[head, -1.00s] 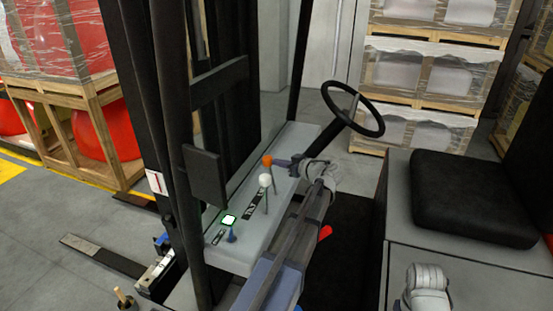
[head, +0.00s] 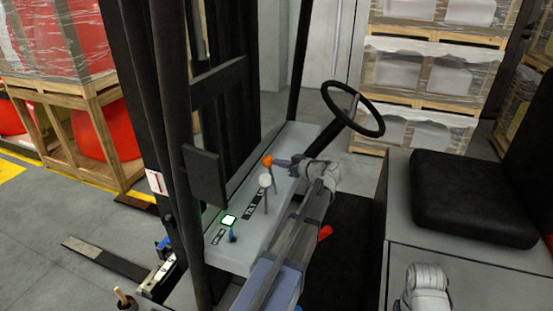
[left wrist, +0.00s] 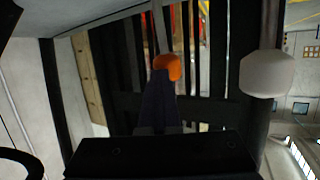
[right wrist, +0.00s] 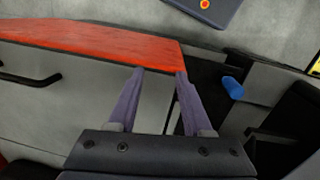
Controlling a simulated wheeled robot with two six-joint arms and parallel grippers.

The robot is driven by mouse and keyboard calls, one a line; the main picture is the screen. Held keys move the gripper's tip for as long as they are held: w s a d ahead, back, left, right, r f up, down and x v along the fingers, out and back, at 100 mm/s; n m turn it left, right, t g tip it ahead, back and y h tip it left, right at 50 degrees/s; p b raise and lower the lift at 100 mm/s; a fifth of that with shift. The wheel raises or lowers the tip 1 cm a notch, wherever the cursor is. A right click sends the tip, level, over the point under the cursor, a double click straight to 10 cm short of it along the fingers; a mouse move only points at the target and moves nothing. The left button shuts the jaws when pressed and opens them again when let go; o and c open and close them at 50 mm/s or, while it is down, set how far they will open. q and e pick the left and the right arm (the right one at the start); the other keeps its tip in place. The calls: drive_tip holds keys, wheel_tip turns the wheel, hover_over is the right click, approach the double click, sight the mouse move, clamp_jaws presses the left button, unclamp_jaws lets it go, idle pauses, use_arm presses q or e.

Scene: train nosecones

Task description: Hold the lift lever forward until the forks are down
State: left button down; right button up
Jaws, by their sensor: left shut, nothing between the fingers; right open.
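The lever with the orange knob (head: 267,160) stands on the grey console of the forklift. My left gripper (head: 284,163) is shut and empty, its fingertips right at the seat side of this knob. In the left wrist view the closed fingers (left wrist: 160,95) end against the orange knob (left wrist: 168,67) and seem to touch it. A lever with a white knob (head: 265,180) stands nearer on the console. A fork (head: 105,259) shows low at the left, close above the floor; its exact height is unclear. My right gripper (right wrist: 159,71) is open and empty.
A black steering wheel (head: 352,110) is beyond my left gripper, and the black seat (head: 475,198) is at the right. A short blue lever (head: 232,233) is at the console's near end. The black mast (head: 180,130) rises at the left. Wrapped pallets (head: 425,75) stand behind.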

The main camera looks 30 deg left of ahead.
use_arm(q)
drive_tip(key=shift+d, duration=0.1)
idle(0.4)
drive_tip(key=w+p+v, duration=0.1)
drive_tip(key=v, duration=0.5)
drive_tip(key=w+d+f+p+v, duration=0.1)
drive_tip(key=v, duration=0.6)
drive_tip(key=shift+f, duration=0.3)
drive_tip(key=shift+w, duration=0.15)
idle(0.4)
